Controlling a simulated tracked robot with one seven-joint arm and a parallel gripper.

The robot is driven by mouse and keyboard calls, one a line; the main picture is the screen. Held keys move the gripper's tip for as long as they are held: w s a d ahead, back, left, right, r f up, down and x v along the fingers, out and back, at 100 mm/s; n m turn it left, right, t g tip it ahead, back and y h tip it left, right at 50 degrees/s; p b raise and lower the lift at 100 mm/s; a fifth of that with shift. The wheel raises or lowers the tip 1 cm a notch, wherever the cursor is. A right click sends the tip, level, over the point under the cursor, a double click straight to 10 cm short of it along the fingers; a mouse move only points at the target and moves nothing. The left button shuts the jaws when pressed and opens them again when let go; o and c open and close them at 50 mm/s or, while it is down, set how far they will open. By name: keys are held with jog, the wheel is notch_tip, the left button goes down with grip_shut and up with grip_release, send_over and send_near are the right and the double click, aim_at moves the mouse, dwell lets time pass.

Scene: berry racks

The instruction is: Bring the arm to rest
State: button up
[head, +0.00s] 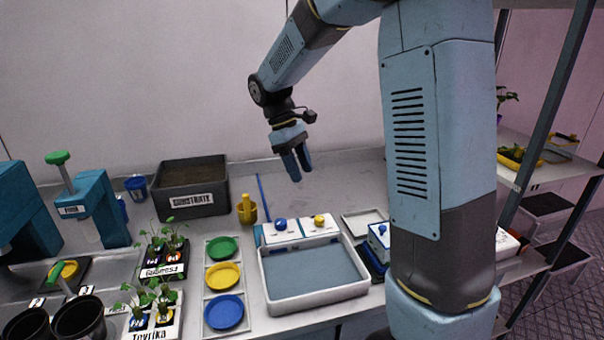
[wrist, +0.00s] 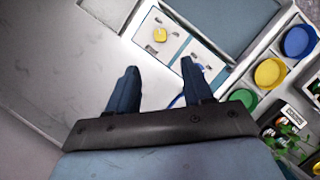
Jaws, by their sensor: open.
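My arm rises at the right of the head view and bends over to the left. My gripper (head: 297,177) hangs above the back of the table, pointing down, with its two blue fingers apart and nothing between them. In the wrist view my gripper (wrist: 158,75) also shows its fingers spread and empty. Below it lie a bare stretch of table and a white box with a yellow knob (wrist: 160,35).
A white tray with a grey floor (head: 262,290) stands in front of the blue-knob (head: 281,224) and yellow-knob (head: 319,220) boxes. A substrate box (head: 190,205), a yellow cup (head: 247,215), coloured dishes (head: 223,275) and potted plants (head: 160,250) stand to the left. A shelf rack (head: 555,100) stands right.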

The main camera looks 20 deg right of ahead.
jog(key=s+d+r+m+t+y, duration=0.1)
jog(key=s+r+m+t, duration=0.2)
jog(key=s, duration=0.5)
jog(key=s+d+r+m+t+y, duration=0.1)
jog(key=s+d+r+m+t, duration=0.1)
jog(key=s, duration=0.6)
jog(key=s+d+r+m+t+y, duration=0.1)
jog(key=s+d+r+m+t, duration=0.1)
jog(key=s, duration=0.5)
notch_tip(320, 180, up, 2)
jog(key=shift+s+d+r+m+t, duration=0.1)
jog(key=shift+s+d+m+t, duration=0.25)
jog(key=shift+m+t, duration=0.65)
